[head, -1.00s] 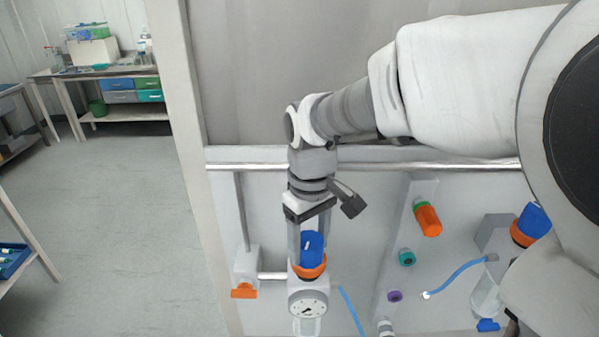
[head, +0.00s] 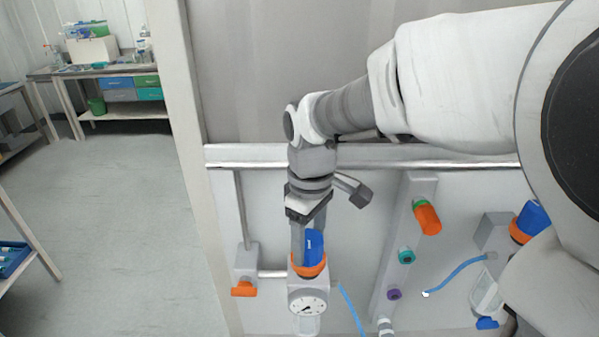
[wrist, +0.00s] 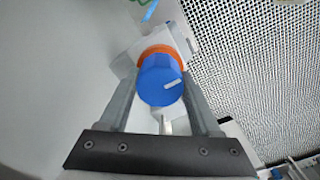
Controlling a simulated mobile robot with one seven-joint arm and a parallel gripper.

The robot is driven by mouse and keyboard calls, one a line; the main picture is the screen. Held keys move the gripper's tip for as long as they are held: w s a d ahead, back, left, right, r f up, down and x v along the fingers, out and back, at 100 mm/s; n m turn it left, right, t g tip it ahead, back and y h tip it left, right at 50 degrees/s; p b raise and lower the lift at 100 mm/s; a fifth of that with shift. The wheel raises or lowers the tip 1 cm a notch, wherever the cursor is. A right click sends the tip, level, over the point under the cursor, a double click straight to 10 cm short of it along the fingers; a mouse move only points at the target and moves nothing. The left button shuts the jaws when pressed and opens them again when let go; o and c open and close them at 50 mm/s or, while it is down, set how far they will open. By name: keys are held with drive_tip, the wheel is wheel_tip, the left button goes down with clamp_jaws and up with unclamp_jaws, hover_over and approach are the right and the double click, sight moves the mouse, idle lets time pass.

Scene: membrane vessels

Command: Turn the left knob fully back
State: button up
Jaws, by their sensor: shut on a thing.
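The left knob (head: 314,245) is blue with an orange collar (head: 308,268) and sits above a round white gauge (head: 308,304). In the wrist view the knob (wrist: 160,82) shows a white mark on its face, towards its right side. My gripper (head: 308,250) reaches down from above with its fingers on either side of the knob and is shut on it. In the wrist view the two fingers (wrist: 157,100) flank the knob. The exact contact at the fingertips is partly hidden.
A second blue knob (head: 533,218) with an orange collar is at the right, partly behind my arm. An orange valve handle (head: 244,289) is just left of the gauge. An orange-capped fitting (head: 427,220), teal port (head: 406,256) and purple port (head: 394,294) are to the right. A metal rail (head: 260,165) crosses above.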

sight(309, 238)
drive_tip(key=o, duration=1.4)
wheel_tip(309, 238, up, 18)
drive_tip(key=shift+f, duration=0.25)
drive_tip(key=s+d+f+m+t, duration=0.2)
drive_tip(key=s+d+f+m, duration=0.1)
drive_tip(key=s+f, duration=0.1)
drive_tip(key=s+d+f+m+t+b, duration=0.1)
drive_tip(key=s+d+f+m, duration=0.3)
drive_tip(key=s+d+f+m+t, duration=0.2)
drive_tip(key=s+d+f+m, duration=0.1)
drive_tip(key=s, duration=0.1)
drive_tip(key=shift+d+f+m+t, duration=0.3)
drive_tip(key=shift+d+f, duration=0.05)
drive_tip(key=shift+f, duration=0.05)
